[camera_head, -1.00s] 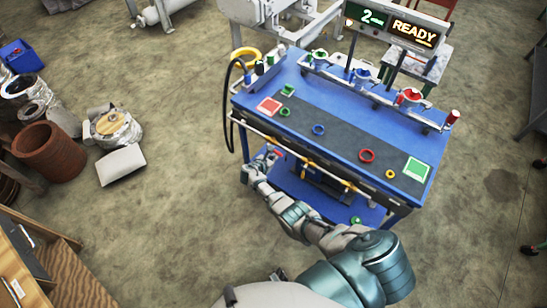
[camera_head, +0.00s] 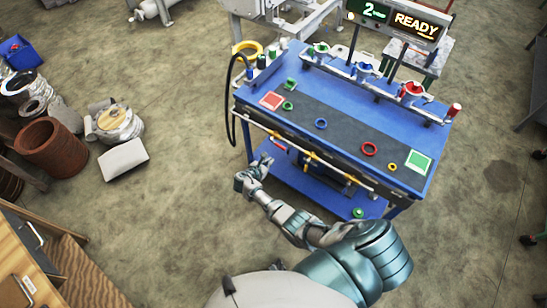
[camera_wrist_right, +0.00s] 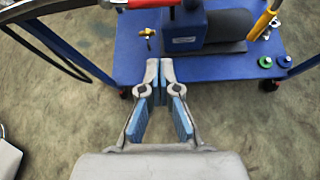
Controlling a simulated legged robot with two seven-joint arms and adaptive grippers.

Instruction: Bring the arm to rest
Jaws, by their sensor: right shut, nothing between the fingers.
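My right gripper (camera_head: 264,160) is in front of the left end of the blue workbench (camera_head: 255,95), low beside its front edge. In the right wrist view the gripper (camera_wrist_right: 159,62) has its fingertips together with nothing between them. It points at the bench's blue lower shelf (camera_wrist_right: 120,55), over the floor and apart from the bench as far as I can tell. My right arm (camera_head: 300,225) reaches up from the bottom of the head view. My left gripper does not show.
The bench top carries a red square (camera_head: 272,101), a green square (camera_head: 419,163) and several colored rings. A display (camera_head: 400,22) reads "2" and "READY". A black hose (camera_head: 233,100) hangs at the bench's left end. Open floor (camera_head: 190,200) lies left of my arm.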

